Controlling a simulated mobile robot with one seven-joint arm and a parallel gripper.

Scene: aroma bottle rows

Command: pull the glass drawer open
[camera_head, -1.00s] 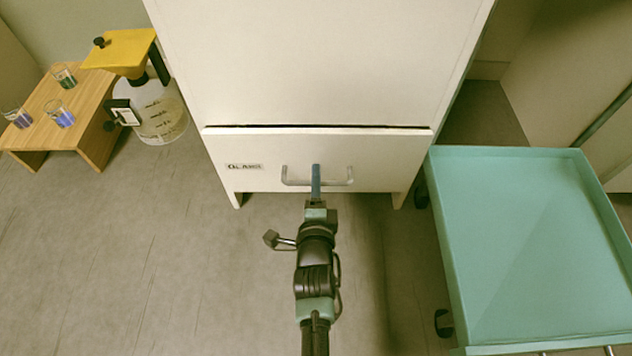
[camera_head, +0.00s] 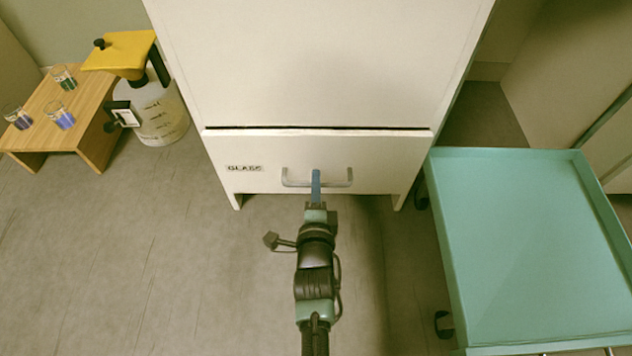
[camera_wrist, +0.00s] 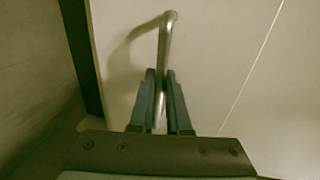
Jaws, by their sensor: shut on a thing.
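The glass drawer (camera_head: 280,155) is the low front panel of a cream cabinet, with a label reading "GLASS" at its left. Its grey bar handle (camera_head: 340,181) is at the middle of the panel. My gripper (camera_head: 316,178) reaches the handle from the front. In the wrist view the two fingers (camera_wrist: 161,88) stand on either side of the handle bar (camera_wrist: 166,45) and are shut on it. The drawer front looks flush with the cabinet, with a thin dark gap along its top edge.
A teal tray cart (camera_head: 530,250) stands close at the right. At the left, a low wooden table (camera_head: 85,120) holds several small glasses, beside a large clear jug (camera_head: 160,115) with a yellow top. The floor (camera_head: 150,260) in front of the drawer is clear.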

